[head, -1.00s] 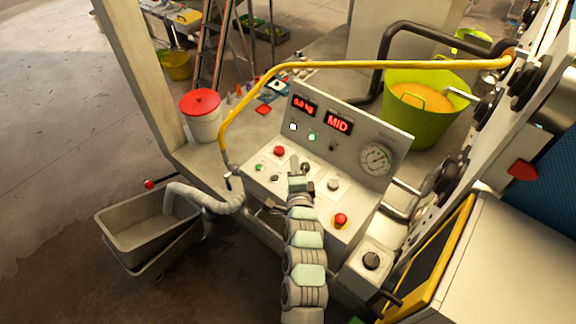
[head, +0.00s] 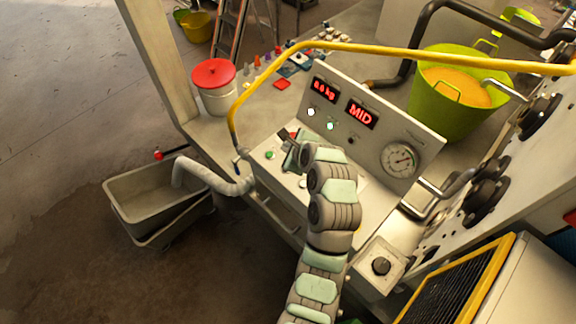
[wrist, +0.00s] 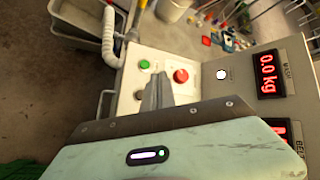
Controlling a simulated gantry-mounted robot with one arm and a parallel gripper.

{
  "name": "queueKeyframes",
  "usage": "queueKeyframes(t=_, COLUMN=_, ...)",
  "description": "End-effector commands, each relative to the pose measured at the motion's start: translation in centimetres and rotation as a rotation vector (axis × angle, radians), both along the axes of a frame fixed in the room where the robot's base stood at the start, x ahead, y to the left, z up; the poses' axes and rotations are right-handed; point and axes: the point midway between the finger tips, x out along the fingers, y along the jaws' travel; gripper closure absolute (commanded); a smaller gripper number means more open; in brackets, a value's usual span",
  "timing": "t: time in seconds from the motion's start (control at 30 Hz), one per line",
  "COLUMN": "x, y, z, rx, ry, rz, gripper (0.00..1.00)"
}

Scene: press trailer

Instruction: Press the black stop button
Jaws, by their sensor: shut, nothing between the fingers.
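The grey control panel (head: 340,215) is in front of me with a sloped button surface. A green button (head: 270,155) is at its left end, and it also shows in the wrist view (wrist: 144,64). A red button (wrist: 181,76) is beside the fingers; in the head view it is mostly behind my gripper. A small dark-centred button (wrist: 139,94) is close to the left of the fingers; I cannot tell surely that it is the black stop button. My gripper (head: 287,152) is shut and empty, low over the panel; its fingertips (wrist: 158,78) point between the buttons. Contact cannot be told.
A backboard with red displays (head: 361,114) and a dial gauge (head: 399,160) rises behind the buttons. A yellow rail (head: 400,50) arches over the panel. A lime tub (head: 452,95) and red-lidded bucket (head: 214,85) stand behind. A grey bin (head: 150,195) is left.

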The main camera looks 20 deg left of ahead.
Motion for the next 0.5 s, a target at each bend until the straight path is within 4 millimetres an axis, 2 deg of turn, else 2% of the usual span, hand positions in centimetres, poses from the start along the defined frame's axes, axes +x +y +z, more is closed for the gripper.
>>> queueKeyframes(t=0.27, x=0.1, y=0.0, z=-0.5, rx=-0.001, ry=-0.003, rz=0.000, gripper=1.00)
queueKeyframes(t=0.5, x=0.1, y=0.0, z=-3.0, rx=-0.001, ry=-0.005, rz=0.001, gripper=1.00)
